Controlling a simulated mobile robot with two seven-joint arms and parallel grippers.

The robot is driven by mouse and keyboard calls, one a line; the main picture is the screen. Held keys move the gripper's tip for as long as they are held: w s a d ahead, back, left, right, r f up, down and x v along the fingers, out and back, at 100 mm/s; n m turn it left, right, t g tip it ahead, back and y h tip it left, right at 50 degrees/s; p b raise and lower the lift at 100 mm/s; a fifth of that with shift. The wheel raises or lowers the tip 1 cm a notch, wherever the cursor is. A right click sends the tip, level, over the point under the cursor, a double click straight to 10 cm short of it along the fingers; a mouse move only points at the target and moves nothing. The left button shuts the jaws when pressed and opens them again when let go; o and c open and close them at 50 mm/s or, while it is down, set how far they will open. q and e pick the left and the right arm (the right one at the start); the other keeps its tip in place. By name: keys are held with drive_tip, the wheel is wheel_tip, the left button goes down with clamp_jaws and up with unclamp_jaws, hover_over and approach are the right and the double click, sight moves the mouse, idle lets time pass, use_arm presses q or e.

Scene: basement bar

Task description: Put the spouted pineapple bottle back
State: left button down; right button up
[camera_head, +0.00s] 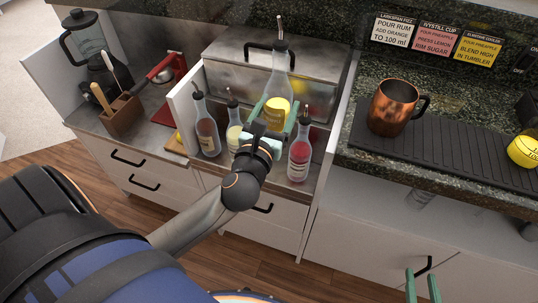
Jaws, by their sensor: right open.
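The spouted pineapple bottle (279,84), clear glass with yellow at its lower part and a metal spout, is upright above the front of the bottle compartment. My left gripper (275,113) has its green fingers on both sides of the bottle's lower body and is shut on it. The bottle looks raised above its neighbours; its base is hidden behind the gripper. My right gripper (422,286) is open and empty at the bottom right, low in front of the white cabinet.
An amber bottle (207,135), a pale yellow bottle (233,128) and a red bottle (299,155) stand close around the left gripper. A steel box (231,74) is behind. A copper mug (393,106) stands on the black mat (450,150) at right.

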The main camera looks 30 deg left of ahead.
use_arm(q)
drive_tip(key=a+f+b, duration=0.1)
drive_tip(key=f+b, duration=0.3)
drive_tip(key=f, duration=0.1)
drive_tip(key=w+a+f+n+y+b, duration=0.1)
drive_tip(key=f+b, duration=0.2)
drive_tip(key=f, duration=0.3)
drive_tip(key=a+f+g+y+b, duration=0.1)
drive_tip(key=f+b, duration=0.3)
drive_tip(key=f, duration=0.2)
drive_tip(key=shift+w+a+f+n+b, duration=0.15)
drive_tip(key=shift+w+f+n+b, duration=0.05)
drive_tip(key=shift+w+n+b, duration=0.15)
drive_tip(key=shift+f+b, duration=0.5)
drive_tip(key=shift+f, duration=0.5)
use_arm(e)
drive_tip(key=s+a+r+n+t+y, duration=0.1)
drive_tip(key=r+n+t+y, duration=0.3)
drive_tip(key=r, duration=0.5)
drive_tip(key=s+a+r+n+t+y, duration=0.1)
drive_tip(key=s+r+n+t+y, duration=0.3)
drive_tip(key=r+y, duration=0.3)
wheel_tip(320, 180, up, 3)
drive_tip(key=shift+a+r+n+t+y, duration=0.15)
drive_tip(key=shift+a+n+t+y, duration=0.2)
drive_tip(key=shift+n, duration=0.35)
